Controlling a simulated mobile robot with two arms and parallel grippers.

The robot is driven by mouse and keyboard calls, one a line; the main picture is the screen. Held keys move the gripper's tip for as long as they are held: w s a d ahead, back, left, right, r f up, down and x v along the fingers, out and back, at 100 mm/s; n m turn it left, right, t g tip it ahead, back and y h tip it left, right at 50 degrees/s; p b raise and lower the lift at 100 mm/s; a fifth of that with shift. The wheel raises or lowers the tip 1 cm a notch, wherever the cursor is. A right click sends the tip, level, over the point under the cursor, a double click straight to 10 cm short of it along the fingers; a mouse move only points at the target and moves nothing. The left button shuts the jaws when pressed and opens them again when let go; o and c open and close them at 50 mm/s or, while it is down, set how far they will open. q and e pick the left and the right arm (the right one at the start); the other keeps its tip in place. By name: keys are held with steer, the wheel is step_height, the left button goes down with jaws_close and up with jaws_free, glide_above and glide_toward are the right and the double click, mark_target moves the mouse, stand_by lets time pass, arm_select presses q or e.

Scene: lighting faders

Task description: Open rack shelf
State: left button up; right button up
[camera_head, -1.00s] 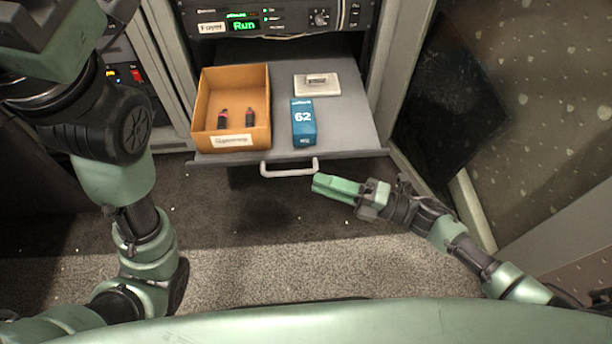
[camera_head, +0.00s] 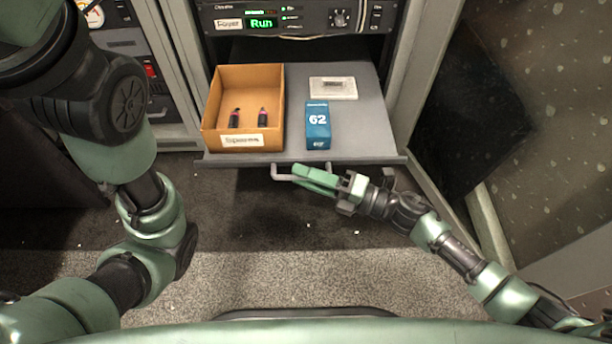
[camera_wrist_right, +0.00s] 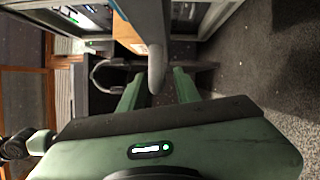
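The rack shelf (camera_head: 363,143) is a grey sliding tray, pulled out of the rack, with a pale bar handle (camera_head: 281,177) under its front edge. My right gripper (camera_head: 315,180) is at the handle in the head view and covers its right part. In the right wrist view, the green fingers (camera_wrist_right: 157,88) are spread apart, with the handle (camera_wrist_right: 157,68) between or just ahead of their tips. I see a gap beside the handle, so it does not look clamped. My left arm stands at the left, and its gripper does not show.
On the shelf are an orange-brown box (camera_head: 272,105) with two dark red-banded items, a blue carton (camera_head: 318,126) marked 62, and a pale flat case (camera_head: 334,88). A rack unit (camera_head: 290,20) showing "Run" is above. Carpet (camera_head: 270,250) in front is clear.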

jaws_close()
stand_by(1.4)
